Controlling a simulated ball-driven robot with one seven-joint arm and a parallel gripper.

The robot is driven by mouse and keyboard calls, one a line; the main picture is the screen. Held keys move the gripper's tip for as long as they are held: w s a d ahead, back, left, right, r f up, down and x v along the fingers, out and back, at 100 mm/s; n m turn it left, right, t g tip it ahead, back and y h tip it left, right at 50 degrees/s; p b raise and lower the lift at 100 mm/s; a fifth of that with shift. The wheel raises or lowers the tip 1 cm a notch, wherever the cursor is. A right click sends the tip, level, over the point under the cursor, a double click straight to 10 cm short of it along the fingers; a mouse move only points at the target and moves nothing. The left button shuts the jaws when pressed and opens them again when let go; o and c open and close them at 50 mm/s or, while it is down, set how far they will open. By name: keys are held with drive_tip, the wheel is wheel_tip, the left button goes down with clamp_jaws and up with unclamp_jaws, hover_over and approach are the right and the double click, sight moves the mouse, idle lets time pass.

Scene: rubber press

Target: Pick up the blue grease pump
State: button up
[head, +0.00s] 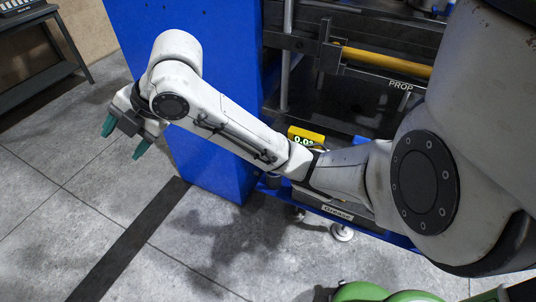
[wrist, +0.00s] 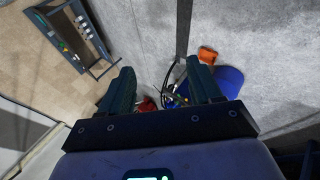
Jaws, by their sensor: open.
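My gripper (head: 125,137) is at the left in the head view, with its teal fingers apart and nothing between them. In the wrist view my gripper (wrist: 163,76) also shows open, its two dark teal fingers pointing up the picture. Beyond the fingers lies a group of things near the floor: a blue item (wrist: 229,79) by the right finger, and a smaller blue piece among dark hoses between the fingers. I cannot tell which blue thing is the grease pump. The right finger hides part of this group. I cannot make out the pump in the head view.
A bench (wrist: 78,38) is at upper left. Orange (wrist: 207,55) and red (wrist: 147,106) items lie near the hoses. The left floor is clear.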

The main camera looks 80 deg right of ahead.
drive_tip(key=s+d+f+n+g+p, duration=0.1)
drive_tip(key=s+d+n+g, duration=0.1)
drive_tip(key=s+d, duration=0.3)
drive_tip(key=s+d+f+n+g+h+p, duration=0.1)
drive_tip(key=s+d, duration=0.5)
drive_tip(key=s, duration=0.6)
drive_tip(key=s+d+f+n+g+h+p, duration=0.1)
drive_tip(key=s+d+f+n+g+p, duration=0.2)
drive_tip(key=s+d+g, duration=0.2)
drive_tip(key=shift+s+d, duration=0.3)
drive_tip(key=shift+s, duration=0.55)
drive_tip(key=shift+s+d, duration=0.3)
drive_tip(key=shift+s, duration=0.55)
drive_tip(key=f, duration=0.2)
drive_tip(key=s+f, duration=0.1)
drive_tip(key=f, duration=0.1)
drive_tip(key=shift+d+f, duration=0.1)
drive_tip(key=shift+f, duration=0.25)
drive_tip(key=shift+f+n+b, duration=0.3)
drive_tip(key=shift+f+b, duration=0.15)
drive_tip(key=shift+f, duration=0.3)
drive_tip(key=f+b, duration=0.2)
drive_tip(key=f, duration=0.1)
drive_tip(key=f+b, duration=0.1)
drive_tip(key=f, duration=0.1)
drive_tip(key=shift+d+b, duration=0.3)
drive_tip(key=shift+b, duration=0.1)
drive_tip(key=c, duration=1.1)
